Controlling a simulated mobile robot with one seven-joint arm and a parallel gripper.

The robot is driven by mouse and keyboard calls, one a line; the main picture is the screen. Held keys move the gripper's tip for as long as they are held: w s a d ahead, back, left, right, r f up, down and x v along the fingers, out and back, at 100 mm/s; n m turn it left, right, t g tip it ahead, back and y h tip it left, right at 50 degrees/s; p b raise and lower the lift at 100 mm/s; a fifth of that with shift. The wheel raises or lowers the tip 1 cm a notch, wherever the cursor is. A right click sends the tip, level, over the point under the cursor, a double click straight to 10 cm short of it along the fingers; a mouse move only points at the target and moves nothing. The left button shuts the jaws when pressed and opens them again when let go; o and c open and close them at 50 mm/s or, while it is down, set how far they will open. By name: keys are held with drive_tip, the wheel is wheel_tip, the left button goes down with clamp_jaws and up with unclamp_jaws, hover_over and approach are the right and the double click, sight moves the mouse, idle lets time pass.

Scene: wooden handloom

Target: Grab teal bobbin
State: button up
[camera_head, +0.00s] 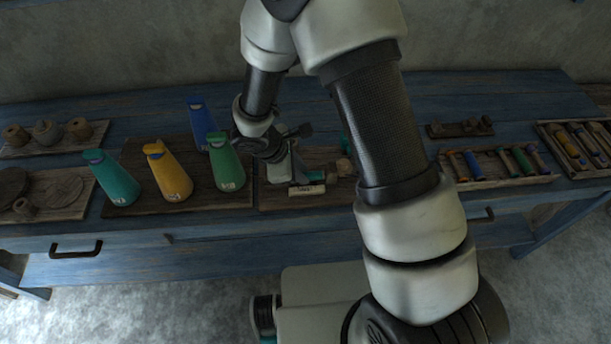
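My gripper (305,158) is low over the brown wooden board (335,195) at the middle of the blue bench, seen small and partly behind my own arm. I cannot tell whether its fingers are apart or hold anything. A small teal piece (345,147) shows just right of the gripper, largely hidden by my arm; it may be the teal bobbin, but its shape is unclear. A small light wooden piece (345,167) is close by it.
A small label plate (307,190) is at the board's front. A rack of coloured spools (488,178) and another tray (589,172) are at right. Wooden pots (47,132) stand far left.

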drive_tip(key=shift+x, duration=0.9)
clamp_jaws()
